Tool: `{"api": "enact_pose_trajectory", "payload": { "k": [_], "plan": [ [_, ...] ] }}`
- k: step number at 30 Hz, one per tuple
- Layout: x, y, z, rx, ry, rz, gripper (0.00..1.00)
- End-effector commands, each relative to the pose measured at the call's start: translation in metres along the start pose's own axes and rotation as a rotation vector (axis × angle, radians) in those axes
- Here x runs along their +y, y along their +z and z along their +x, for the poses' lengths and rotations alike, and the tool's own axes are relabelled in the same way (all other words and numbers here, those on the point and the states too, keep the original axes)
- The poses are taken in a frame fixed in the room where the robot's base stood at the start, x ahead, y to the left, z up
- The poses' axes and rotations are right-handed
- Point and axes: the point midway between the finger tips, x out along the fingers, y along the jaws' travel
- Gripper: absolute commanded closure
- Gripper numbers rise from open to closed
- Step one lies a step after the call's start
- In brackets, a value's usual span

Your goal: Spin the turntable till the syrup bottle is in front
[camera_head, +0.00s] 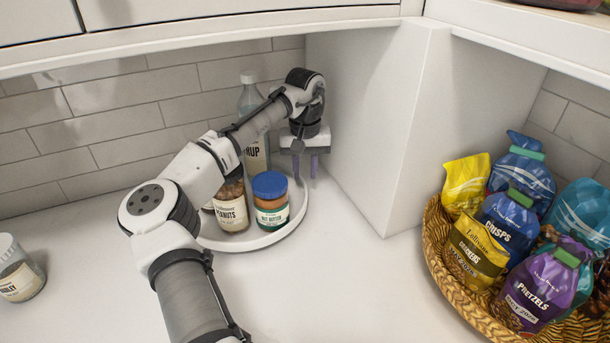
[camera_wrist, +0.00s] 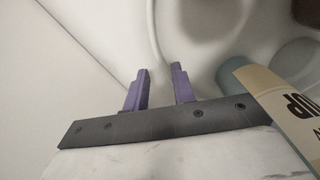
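The syrup bottle (camera_head: 257,154), clear with a pale cap and a cream label ending in "UP", stands at the back of the white turntable (camera_head: 292,222). My arm hides part of it. In the wrist view the bottle (camera_wrist: 288,105) lies at the right, beside my gripper. My gripper (camera_head: 305,168) points down at the turntable's back right edge, near the cabinet side. Its purple fingers are apart with a gap between them. In the wrist view, the turntable's rim (camera_wrist: 153,40) runs up to the gap at my gripper (camera_wrist: 160,70); I cannot tell whether they touch.
A peanuts jar (camera_head: 232,212) and a blue-lidded nut butter jar (camera_head: 270,210) stand at the turntable's front. A white cabinet side (camera_head: 362,110) is close on the right. A snack basket (camera_head: 452,285) is farther right, another jar (camera_head: 20,272) far left.

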Motion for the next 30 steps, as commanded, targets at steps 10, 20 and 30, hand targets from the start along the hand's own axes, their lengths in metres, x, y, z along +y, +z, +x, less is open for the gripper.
{"api": "enact_pose_trajectory", "payload": {
  "k": [10, 20, 30],
  "plan": [
    [0.000, 0.000, 0.032, 0.001, 0.000, 0.001, 0.74],
    [0.000, 0.000, 0.032, 0.001, 0.000, 0.000, 0.85],
    [0.000, 0.000, 0.032, 0.001, 0.000, 0.001, 1.00]
  ]
}}
